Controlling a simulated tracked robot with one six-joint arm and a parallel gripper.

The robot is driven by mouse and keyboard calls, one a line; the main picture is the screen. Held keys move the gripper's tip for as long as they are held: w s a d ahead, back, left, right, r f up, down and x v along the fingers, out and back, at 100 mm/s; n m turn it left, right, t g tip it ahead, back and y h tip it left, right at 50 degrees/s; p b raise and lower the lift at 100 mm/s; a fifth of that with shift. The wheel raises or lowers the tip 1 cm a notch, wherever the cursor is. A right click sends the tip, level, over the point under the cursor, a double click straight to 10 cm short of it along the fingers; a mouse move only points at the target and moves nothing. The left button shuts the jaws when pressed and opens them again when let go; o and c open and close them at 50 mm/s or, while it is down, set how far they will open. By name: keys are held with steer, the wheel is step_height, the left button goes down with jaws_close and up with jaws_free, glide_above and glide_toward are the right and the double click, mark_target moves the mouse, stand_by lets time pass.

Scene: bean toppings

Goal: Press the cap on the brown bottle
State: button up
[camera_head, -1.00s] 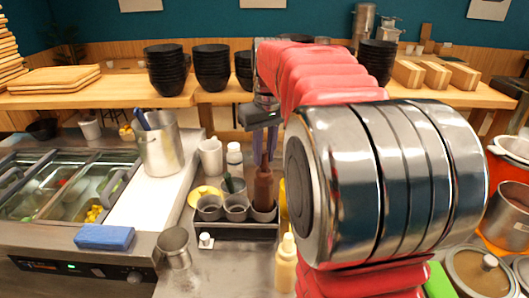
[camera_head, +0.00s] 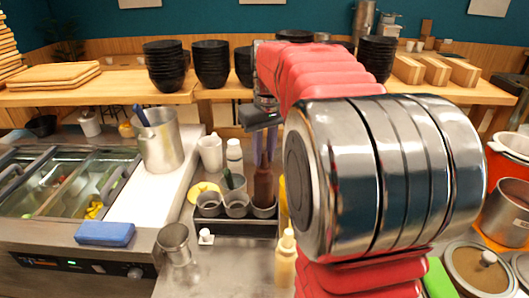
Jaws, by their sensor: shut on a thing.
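The brown bottle (camera_head: 263,188) stands upright at the right end of the dark caddy (camera_head: 232,227) with the small metal cups. My gripper (camera_head: 264,150) points down over the bottle, its purple fingers on either side of the bottle's narrow top. The gripper is shut on the top of the bottle. The cap cannot be made out between the fingers. My red and metal arm fills the right of the view and hides part of the counter behind it.
A yellow-cream squeeze bottle (camera_head: 286,259) stands in front of the caddy. A white bottle (camera_head: 234,155) and white cups (camera_head: 210,153) stand behind it. A metal pitcher (camera_head: 176,244) is front left, near a blue sponge (camera_head: 105,233). Black bowls (camera_head: 211,64) stack on the back shelf.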

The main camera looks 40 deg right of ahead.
steer(key=o, duration=1.3)
steer(key=shift+r, duration=3.25)
steer(key=shift+c, duration=0.8)
jaws_close()
steer(key=shift+f, duration=1.65)
